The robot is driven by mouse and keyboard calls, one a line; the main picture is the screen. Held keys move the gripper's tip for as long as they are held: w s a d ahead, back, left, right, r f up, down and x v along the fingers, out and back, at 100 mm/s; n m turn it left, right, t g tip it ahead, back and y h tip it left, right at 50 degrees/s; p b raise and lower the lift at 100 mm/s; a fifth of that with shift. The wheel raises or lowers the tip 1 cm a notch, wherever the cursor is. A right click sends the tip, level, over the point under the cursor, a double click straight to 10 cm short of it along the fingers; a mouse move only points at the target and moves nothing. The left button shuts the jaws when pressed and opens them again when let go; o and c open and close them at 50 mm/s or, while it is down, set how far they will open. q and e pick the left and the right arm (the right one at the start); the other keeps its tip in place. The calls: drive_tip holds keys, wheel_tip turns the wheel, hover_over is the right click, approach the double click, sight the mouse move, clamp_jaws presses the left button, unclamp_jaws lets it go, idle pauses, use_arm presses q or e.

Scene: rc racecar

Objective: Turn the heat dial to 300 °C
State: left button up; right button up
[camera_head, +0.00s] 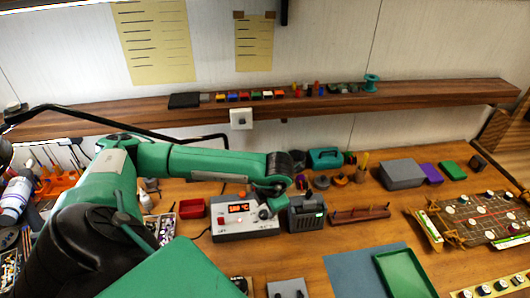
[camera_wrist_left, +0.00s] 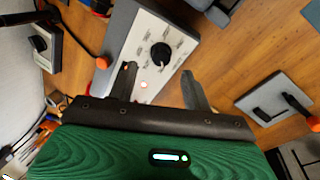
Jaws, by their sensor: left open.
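The grey soldering station (camera_head: 245,232) stands on the wooden bench, with a lit red display (camera_head: 238,208) whose digits I cannot read surely. In the left wrist view its pale panel (camera_wrist_left: 138,48) carries the round black heat dial (camera_wrist_left: 160,53) with a white mark and small labels around it. My left gripper (camera_head: 268,207) is over the right part of the station. In the left wrist view its two fingers (camera_wrist_left: 158,78) are apart and empty, and the dial shows just beyond their tips, not between them. My right gripper is not in view.
A dark grey box with a green light (camera_head: 307,214) stands close to the station's right. A red bin (camera_head: 192,208) is at its left. A green tray (camera_head: 405,274) lies on a blue mat (camera_head: 350,272) at front right. A shelf (camera_head: 420,94) runs along the wall.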

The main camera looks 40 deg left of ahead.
sight(264, 213)
use_arm(q)
drive_tip(key=p+x, duration=0.1)
drive_tip(key=x, duration=0.2)
drive_tip(key=shift+f, duration=0.4)
drive_tip(key=shift+a+f, duration=0.25)
drive_tip(key=shift+f, duration=0.4)
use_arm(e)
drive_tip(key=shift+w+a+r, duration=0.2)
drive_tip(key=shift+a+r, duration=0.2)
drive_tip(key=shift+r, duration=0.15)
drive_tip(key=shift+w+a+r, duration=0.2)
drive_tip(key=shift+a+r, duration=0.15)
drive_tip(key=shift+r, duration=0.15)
use_arm(q)
drive_tip(key=c, duration=0.9)
drive_tip(key=shift+c, duration=0.4)
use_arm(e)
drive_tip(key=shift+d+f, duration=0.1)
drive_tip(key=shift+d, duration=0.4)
